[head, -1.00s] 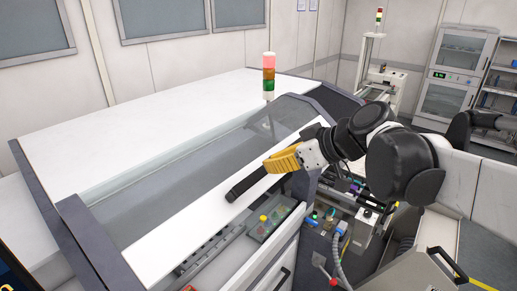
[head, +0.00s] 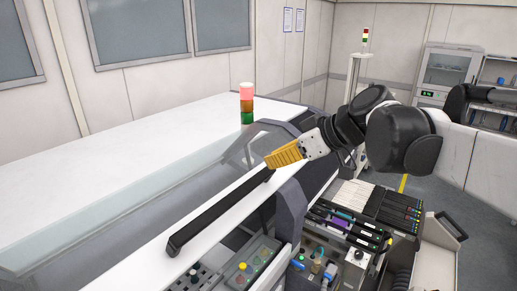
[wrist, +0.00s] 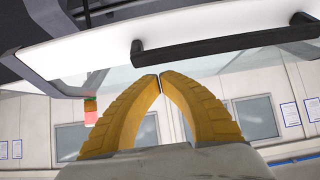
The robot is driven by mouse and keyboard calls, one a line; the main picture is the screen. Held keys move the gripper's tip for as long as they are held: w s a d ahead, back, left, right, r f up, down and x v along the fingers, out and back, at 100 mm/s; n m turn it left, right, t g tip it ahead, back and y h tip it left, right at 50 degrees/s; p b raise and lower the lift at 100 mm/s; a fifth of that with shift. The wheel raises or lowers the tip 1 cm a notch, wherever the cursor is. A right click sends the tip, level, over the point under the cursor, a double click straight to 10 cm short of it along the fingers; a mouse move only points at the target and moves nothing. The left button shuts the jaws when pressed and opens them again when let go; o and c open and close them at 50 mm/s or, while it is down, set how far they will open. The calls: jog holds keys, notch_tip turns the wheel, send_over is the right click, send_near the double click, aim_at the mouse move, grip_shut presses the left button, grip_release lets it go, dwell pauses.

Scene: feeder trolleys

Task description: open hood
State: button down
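The hood (head: 130,262) is a sloping panel with a white front strip and see-through glass (head: 185,190) behind it. A long black bar handle (head: 215,215) runs along the strip; it also shows in the wrist view (wrist: 230,41). My gripper (head: 270,162) has yellow fingers and is at the handle's far right end in the head view. In the wrist view, my gripper's fingertips (wrist: 160,76) meet with nothing seen between them. The handle lies beyond the tips, apart from them in that picture. Whether a finger touches the handle is not clear.
A signal tower (head: 247,104) stands behind the hood. A control panel with buttons (head: 245,268) lies below the handle. Feeders (head: 375,210) and a trolley handle (head: 450,228) are at the lower right. Grey floor shows at the right.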

aim_at(269, 175)
jog(key=x, duration=0.5)
jog(key=shift+w+f+p, duration=0.25)
jog(key=shift+w+p, duration=0.05)
jog(key=shift+w, duration=0.05)
jog(key=shift+s+a+f, duration=0.1)
jog(key=shift+a+f, duration=0.05)
jog(key=shift+f, duration=0.1)
jog(key=shift+s+d+f+p, duration=0.1)
jog(key=shift+d+f+p, duration=0.15)
jog(key=shift+f, duration=0.2)
jog(key=shift+s+d+f+p, duration=0.15)
jog(key=shift+d+f, duration=0.1)
jog(key=shift+f, duration=0.2)
jog(key=shift+s+f, duration=0.1)
jog(key=shift+f, duration=0.2)
jog(key=shift+s+d+f, duration=0.2)
jog(key=shift+s+d, duration=0.15)
jog(key=shift+d, duration=0.05)
